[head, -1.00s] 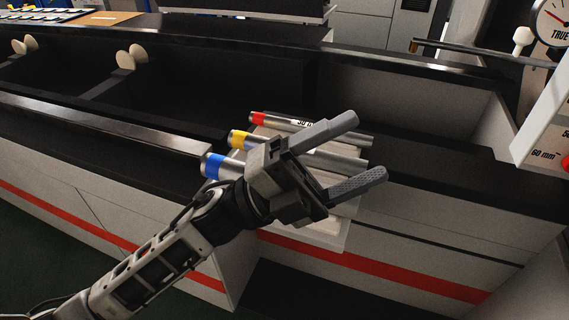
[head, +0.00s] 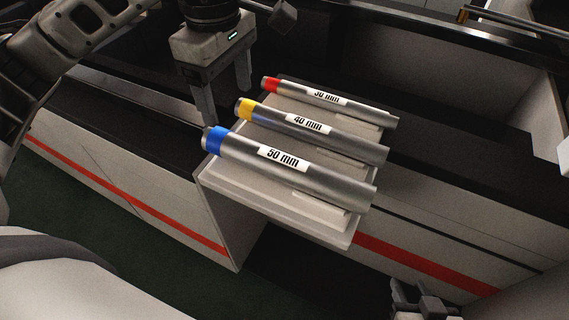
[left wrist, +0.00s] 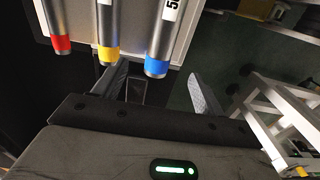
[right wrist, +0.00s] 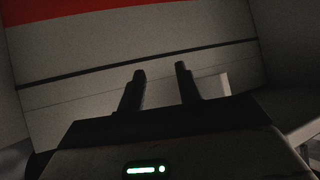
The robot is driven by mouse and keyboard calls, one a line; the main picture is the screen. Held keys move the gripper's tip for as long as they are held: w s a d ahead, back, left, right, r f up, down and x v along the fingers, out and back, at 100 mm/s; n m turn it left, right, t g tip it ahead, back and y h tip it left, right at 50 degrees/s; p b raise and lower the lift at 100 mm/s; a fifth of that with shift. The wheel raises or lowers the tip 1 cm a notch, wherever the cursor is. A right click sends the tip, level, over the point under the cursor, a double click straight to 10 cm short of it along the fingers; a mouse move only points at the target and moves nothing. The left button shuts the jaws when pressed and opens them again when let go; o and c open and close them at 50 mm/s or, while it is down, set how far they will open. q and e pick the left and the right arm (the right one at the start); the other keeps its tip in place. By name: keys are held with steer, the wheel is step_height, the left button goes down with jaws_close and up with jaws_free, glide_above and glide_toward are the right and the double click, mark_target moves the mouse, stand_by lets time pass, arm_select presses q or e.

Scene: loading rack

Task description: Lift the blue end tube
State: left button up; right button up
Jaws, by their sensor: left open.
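The blue end tube (head: 290,168), labelled 50 mm, lies in the front slot of a pale rack (head: 270,202). My left gripper (head: 226,106) is open and empty, pointing down beside the coloured ends of the tubes. In the left wrist view the blue end (left wrist: 156,66) appears between the two spread fingers (left wrist: 160,80), apart from both. My right gripper (head: 410,288) is low at the bottom right, away from the tubes. Its fingers (right wrist: 160,72) are apart with nothing between them.
The yellow end tube (head: 310,130), 40 mm, and the red end tube (head: 330,102), 30 mm, lie behind the blue one in the same rack. The rack sits on a dark-topped counter (head: 450,165) with a red stripe. A dark floor gap lies below.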

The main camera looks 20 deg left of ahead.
mark_target(236, 139)
arm_select(q)
step_height(236, 139, down, 6)
steer(key=shift+f, duration=0.25)
steer(key=shift+s+d+f, duration=0.1)
steer(key=shift+f, duration=2.55)
steer(key=c, duration=1.2)
